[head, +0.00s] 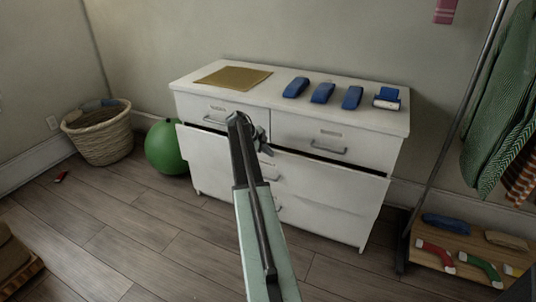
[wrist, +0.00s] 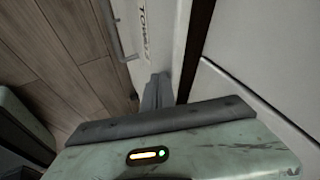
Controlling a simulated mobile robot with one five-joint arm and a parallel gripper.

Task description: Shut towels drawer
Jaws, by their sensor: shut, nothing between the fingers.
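The white dresser (head: 390,122) has two small top drawers and wide drawers below. The wide drawer under the top pair is the towels drawer (head: 340,180); it stands out from the dresser, with a dark gap above its front. In the wrist view the towels drawer front (wrist: 165,45) shows a partly readable label and a bar handle (wrist: 121,35). My gripper (head: 265,147) is shut and empty at the middle of this front, near its top edge. It also shows in the wrist view (wrist: 157,90). I cannot tell whether it touches the front.
A tan mat (head: 232,77), several blue items (head: 323,93) and a blue-and-white item (head: 387,98) lie on the dresser. A green ball (head: 166,147) and a wicker basket (head: 98,135) stand left. Floor in front is clear.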

